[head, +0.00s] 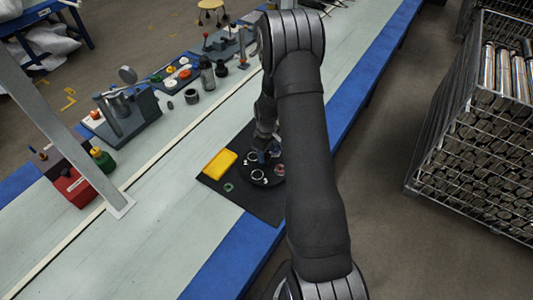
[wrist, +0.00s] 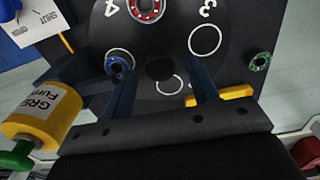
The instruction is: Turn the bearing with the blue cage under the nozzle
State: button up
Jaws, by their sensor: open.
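The black round turntable (wrist: 225,18) carries numbers and white ring outlines; it also shows in the head view (head: 264,180). The bearing with the blue cage (wrist: 118,66) lies at its left side in the wrist view, close beside my left finger. A red-caged bearing (wrist: 146,10) sits at the top, near the 4, and shows in the head view (head: 279,169). My gripper (wrist: 162,72) is open, its fingers on either side of the dark central knob (wrist: 160,68). I cannot tell whether they touch it. The nozzle tip is not clearly visible.
A green bearing (wrist: 260,62) lies off the disc on the black mat. A yellow tray (head: 220,163) lies beside the turntable. A yellow grease container (wrist: 40,115) stands at left in the wrist view. Tools and fixtures line the bench's far side.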

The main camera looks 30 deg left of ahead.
aim_at(266, 155)
notch_tip(266, 155, up, 16)
jog(key=shift+r, duration=0.15)
dwell(0.5)
notch_tip(266, 155, down, 18)
jog(key=shift+r, duration=0.25)
dwell(0.3)
jog(key=shift+f, duration=0.15)
jog(key=shift+n, duration=1.7)
jog(key=shift+r+n, duration=0.2)
jog(key=shift+n, duration=2.3)
